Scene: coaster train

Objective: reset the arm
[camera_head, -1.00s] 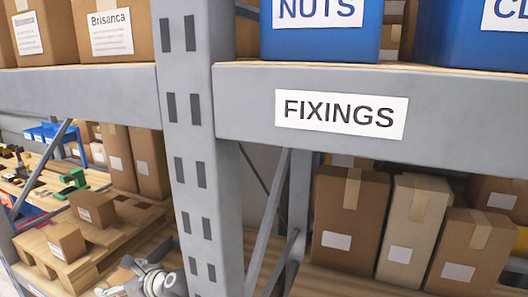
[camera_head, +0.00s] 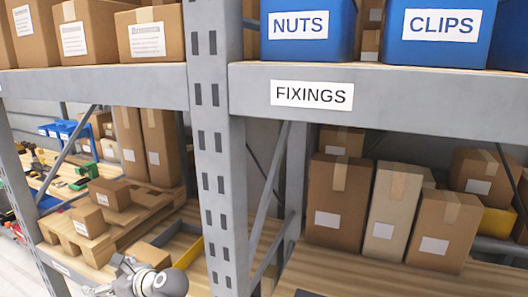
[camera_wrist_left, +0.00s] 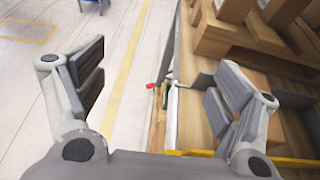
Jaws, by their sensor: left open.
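My left gripper and forearm (camera_head: 135,278) show at the bottom left of the head view, in front of the lower rack shelf. In the left wrist view my left gripper (camera_wrist_left: 158,85) has its two grey fingers spread wide. Nothing is between them. Beyond the fingers lie the pale floor on the left and the wooden shelf with a pallet (camera_wrist_left: 235,40) on the right. My right gripper is in neither view.
A grey rack upright (camera_head: 212,150) stands mid-view. Blue NUTS (camera_head: 308,45) and CLIPS (camera_head: 435,48) bins sit above the FIXINGS label (camera_head: 311,95). Cardboard boxes (camera_head: 338,200) fill the lower right shelf. A pallet (camera_head: 85,240) bears boxes at left.

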